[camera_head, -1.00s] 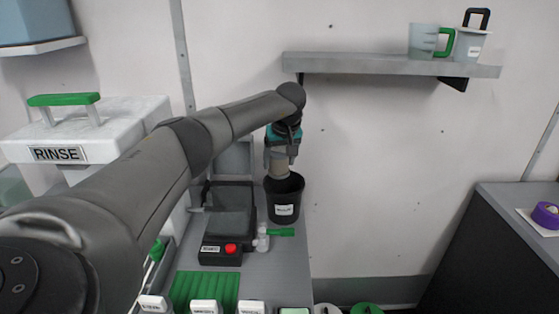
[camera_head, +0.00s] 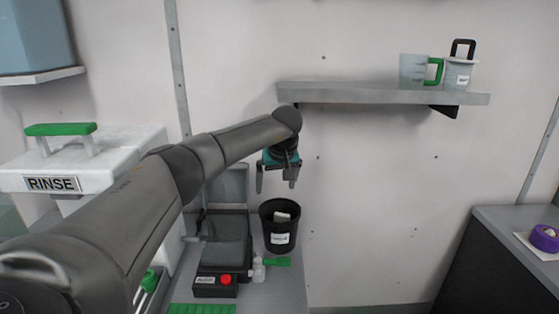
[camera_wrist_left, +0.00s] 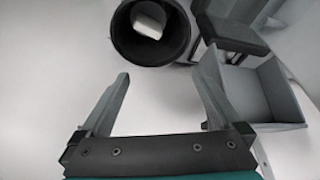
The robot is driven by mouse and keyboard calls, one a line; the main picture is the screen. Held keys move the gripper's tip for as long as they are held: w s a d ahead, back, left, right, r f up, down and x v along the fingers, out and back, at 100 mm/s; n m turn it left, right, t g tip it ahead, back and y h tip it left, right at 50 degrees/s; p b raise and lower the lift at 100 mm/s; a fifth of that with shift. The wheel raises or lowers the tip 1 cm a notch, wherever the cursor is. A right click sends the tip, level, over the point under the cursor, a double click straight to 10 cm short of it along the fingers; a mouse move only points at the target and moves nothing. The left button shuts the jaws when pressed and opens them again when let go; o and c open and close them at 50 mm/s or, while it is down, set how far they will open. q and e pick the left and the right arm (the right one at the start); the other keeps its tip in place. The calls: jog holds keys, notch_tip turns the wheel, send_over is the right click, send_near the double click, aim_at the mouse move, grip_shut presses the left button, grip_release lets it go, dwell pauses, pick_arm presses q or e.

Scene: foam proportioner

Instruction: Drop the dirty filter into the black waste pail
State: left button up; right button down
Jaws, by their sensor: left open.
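The black waste pail (camera_head: 267,228) stands on the grey bench against the wall, with a white label on its front. A pale filter (camera_head: 282,217) lies inside it, tilted, just below the rim. My left gripper (camera_head: 276,189) is open and empty above the pail, its fingers apart and pointing down. In the left wrist view the open fingers (camera_wrist_left: 166,68) have nothing between them. The pail (camera_wrist_left: 122,38) is at the top there, with the whitish filter (camera_wrist_left: 149,22) inside. My right gripper is not in view.
A black device with a red button (camera_head: 226,280) sits left of the pail, with a green-handled valve (camera_head: 276,262) in front. A white RINSE tank (camera_head: 100,160) stands at left. A wall shelf (camera_head: 380,94) holds a jug and a cup. The wall right of the pail is clear.

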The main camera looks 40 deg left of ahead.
pick_arm(q)
jog(key=p+v, duration=0.1)
jog(key=v, duration=1.2)
jog(key=shift+d+r, duration=0.15)
jog(key=shift+r, duration=0.05)
jog(key=shift+s+f, duration=0.1)
jog(key=shift+s, duration=0.05)
